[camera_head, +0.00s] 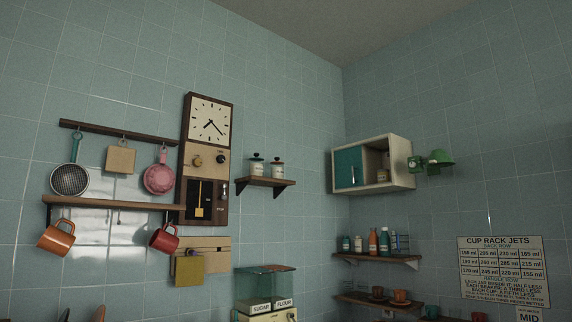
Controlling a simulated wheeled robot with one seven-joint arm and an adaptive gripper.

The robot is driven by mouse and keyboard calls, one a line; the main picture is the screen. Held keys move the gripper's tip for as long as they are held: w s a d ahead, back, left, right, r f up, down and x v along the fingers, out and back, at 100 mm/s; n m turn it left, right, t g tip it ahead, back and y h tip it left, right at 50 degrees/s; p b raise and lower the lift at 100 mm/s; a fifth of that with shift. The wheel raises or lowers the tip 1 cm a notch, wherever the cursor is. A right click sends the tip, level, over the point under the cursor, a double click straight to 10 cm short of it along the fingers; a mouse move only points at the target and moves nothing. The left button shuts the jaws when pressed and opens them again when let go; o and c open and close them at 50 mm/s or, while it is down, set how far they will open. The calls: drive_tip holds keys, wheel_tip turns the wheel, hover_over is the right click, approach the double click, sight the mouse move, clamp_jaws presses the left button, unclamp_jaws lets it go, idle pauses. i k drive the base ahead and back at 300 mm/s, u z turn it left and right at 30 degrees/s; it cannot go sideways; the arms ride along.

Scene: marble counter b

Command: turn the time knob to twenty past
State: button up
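A tall wooden wall clock (188,130) hangs on the tiled wall, left of centre. Its pale square dial (203,108) has two dark hands; the longer seems to point down-right and the shorter down-left. Below the dial are a tan knob (197,161) on the left and a dark knob (220,159) on the right. Small lettering sits by the knobs, too small to read surely, so I cannot tell which is the time knob. A yellowish pendulum (199,212) hangs in the dark lower case. My gripper is not in view.
Left of the clock, a strainer (69,179), a pink pan (159,179) and mugs hang around a shelf (110,202). Right of it is a small shelf (264,182) with two jars. A cabinet (397,148) hangs farther right. The air before the clock looks clear.

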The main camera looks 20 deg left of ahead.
sight(220, 158)
drive_tip(key=z, duration=0.25)
drive_tip(key=i, duration=0.7)
drive_tip(key=u, duration=0.55)
drive_tip(key=i, duration=0.65)
drive_tip(key=u, duration=0.75)
